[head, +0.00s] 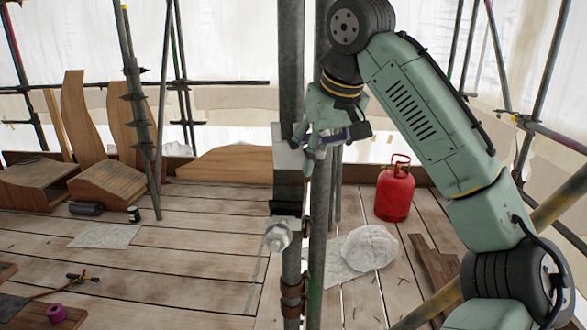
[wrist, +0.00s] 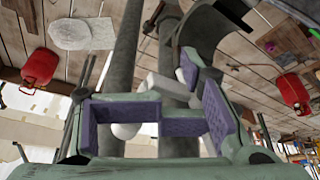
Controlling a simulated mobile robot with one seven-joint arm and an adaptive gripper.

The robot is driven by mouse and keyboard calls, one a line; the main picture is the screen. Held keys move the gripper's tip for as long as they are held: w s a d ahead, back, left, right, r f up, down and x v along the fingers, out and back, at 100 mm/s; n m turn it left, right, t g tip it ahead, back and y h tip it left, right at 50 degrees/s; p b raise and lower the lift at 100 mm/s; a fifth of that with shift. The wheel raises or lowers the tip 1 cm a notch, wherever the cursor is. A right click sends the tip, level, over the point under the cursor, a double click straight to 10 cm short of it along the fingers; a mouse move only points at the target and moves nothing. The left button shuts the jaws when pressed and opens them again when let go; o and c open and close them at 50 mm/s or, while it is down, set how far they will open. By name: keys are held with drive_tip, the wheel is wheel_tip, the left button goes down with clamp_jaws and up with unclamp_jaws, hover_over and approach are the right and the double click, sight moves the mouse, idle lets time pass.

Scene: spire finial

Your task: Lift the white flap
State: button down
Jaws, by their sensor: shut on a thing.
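The white flap (head: 287,150) is a pale upright panel on the grey scaffold pole, above a dark box-like part (head: 288,190). My gripper (head: 322,145) reaches in from the right and meets the flap's right side, in front of the poles. In the wrist view, my gripper (wrist: 190,103) has purple pads around a pale piece (wrist: 160,84) by the grey pole. It is shut on this piece, which looks like part of the flap. The fingers and poles hide much of the contact. A round white knob (wrist: 126,130) shows behind the pads.
Scaffold poles (head: 291,60) stand close beside my gripper. A red gas bottle (head: 395,190) and a white plastic bundle (head: 369,248) are on the plank floor. Curved wooden pieces (head: 108,184) lie at the left.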

drive_tip(key=shift+w+d+f, duration=0.15)
drive_tip(key=shift+w+d, duration=0.1)
drive_tip(key=shift+d, duration=0.05)
drive_tip(key=shift+w+d, duration=0.2)
drive_tip(key=shift+d, duration=0.1)
drive_tip(key=shift+s+r, duration=0.15)
drive_tip(key=shift+r, duration=0.4)
drive_tip(key=shift+a+r, duration=0.1)
drive_tip(key=shift+r, duration=0.05)
drive_tip(key=shift+w+a+r, duration=0.15)
drive_tip(key=shift+w+r, duration=0.15)
drive_tip(key=shift+s, duration=0.15)
drive_tip(key=shift+s+r, duration=0.15)
drive_tip(key=shift+s, duration=0.65)
drive_tip(key=shift+s+r, duration=0.1)
drive_tip(key=shift+s, duration=0.7)
